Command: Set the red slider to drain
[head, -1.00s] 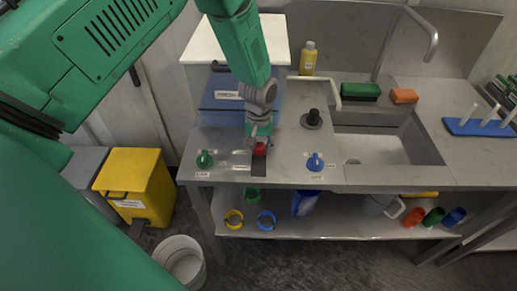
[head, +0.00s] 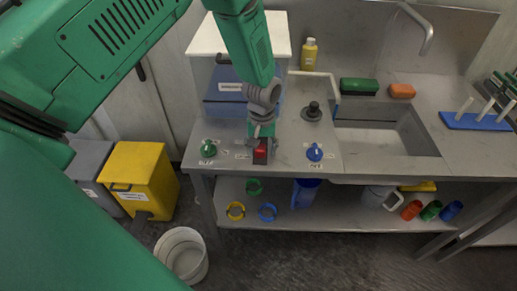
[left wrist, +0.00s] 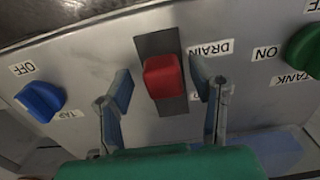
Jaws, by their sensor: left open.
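The red slider (head: 261,151) sits in a short dark slot on the grey counter, near its front edge. In the left wrist view the red slider (left wrist: 163,77) stands around the middle of the slot, with dark slot showing at both ends. The DRAIN label (left wrist: 211,48) is upside down there, beside the slot's upper end. A second label is mostly hidden by a finger. My left gripper (head: 262,137) is over the slot; in its wrist view the left gripper (left wrist: 160,85) is open, one finger on each side of the slider, with visible gaps. My right gripper is not in view.
A green knob (head: 208,149) and a blue knob (head: 314,152) flank the slot. A black knob (head: 312,111) stands behind, near the sink (head: 375,146). A blue box (head: 226,92) is behind my gripper. A yellow bin (head: 140,180) stands left of the counter.

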